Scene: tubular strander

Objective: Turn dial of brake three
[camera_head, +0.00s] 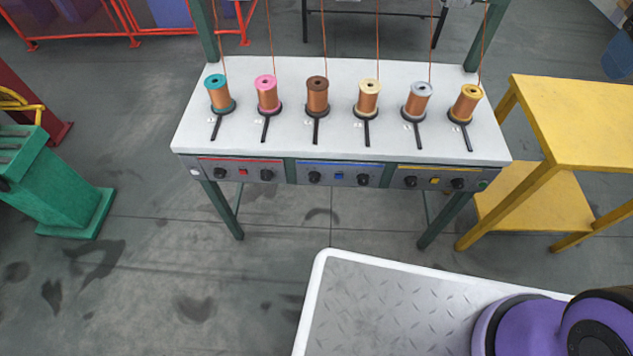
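A white-topped bench (290,70) carries a row of copper wire spools. Black dials run along its front in three panels marked red, blue and yellow. Counting from the left, the third dial (315,177) is at the left of the blue-striped panel (338,168), and the fourth dial (363,180) is at its right. The third spool from the left (317,97) has a brown top and stands above this panel. Any numbers by the dials are too small to read, and the dials' settings cannot be told. My gripper is not in view; a purple part of my arm shows at bottom right.
A yellow table (575,115) stands right of the bench, and a green machine (55,180) stands at left. A white-rimmed metal-plate surface (385,300) fills the lower right. Grey floor (250,270) in front of the bench is clear. Wires rise from the spools.

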